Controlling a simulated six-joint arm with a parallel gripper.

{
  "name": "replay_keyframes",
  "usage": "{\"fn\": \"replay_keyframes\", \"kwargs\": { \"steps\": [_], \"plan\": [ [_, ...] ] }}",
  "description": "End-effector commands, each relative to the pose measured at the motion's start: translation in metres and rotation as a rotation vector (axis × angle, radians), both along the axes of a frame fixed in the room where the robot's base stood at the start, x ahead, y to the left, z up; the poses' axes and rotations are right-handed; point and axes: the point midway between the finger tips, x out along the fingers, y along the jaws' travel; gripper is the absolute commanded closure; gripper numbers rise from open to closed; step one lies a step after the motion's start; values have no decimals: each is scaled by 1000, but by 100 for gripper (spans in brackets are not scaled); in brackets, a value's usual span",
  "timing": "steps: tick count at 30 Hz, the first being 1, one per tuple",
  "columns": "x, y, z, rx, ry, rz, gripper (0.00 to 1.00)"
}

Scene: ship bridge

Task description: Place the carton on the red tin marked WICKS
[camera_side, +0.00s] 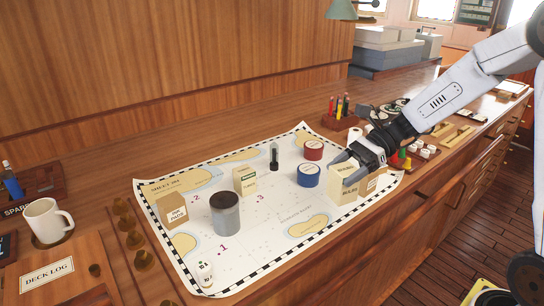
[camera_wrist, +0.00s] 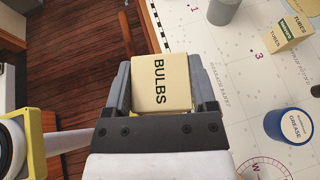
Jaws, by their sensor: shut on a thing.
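A cream carton marked BULBS (camera_side: 342,194) is between the fingers of my gripper (camera_side: 350,170), near the right end of the chart. In the wrist view the carton (camera_wrist: 161,84) sits squarely between both fingers of my gripper (camera_wrist: 162,90), its lettering facing the camera. I cannot tell whether its base touches the chart. A red tin (camera_side: 313,150) stands on the chart behind and left of the carton, apart from it. Its top looks bare; its label is too small to read. The red tin is outside the wrist view.
A TUBES carton (camera_side: 244,180), a dark small bottle (camera_side: 274,158), a grey cylinder (camera_side: 225,214) and an INK PADS box (camera_side: 172,209) stand leftward. A tan box (camera_side: 374,183) is close right of the carton.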

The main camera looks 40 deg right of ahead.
Motion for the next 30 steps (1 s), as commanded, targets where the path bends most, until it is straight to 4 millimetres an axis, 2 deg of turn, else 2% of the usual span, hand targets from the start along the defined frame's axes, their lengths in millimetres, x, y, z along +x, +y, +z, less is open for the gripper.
{"fn": "replay_keyframes", "kwargs": {
  "steps": [5,8,12,18,24,30],
  "plan": [
    [26,-12,1,-1,-2,-119,88],
    [49,-25,3,-2,-2,-235,88],
    [86,-51,10,-1,-3,-438,88],
    [129,-94,23,-1,-3,-726,88],
    [158,-136,35,0,-2,-984,88],
    [174,-172,45,0,0,-1195,88]
  ]
}}
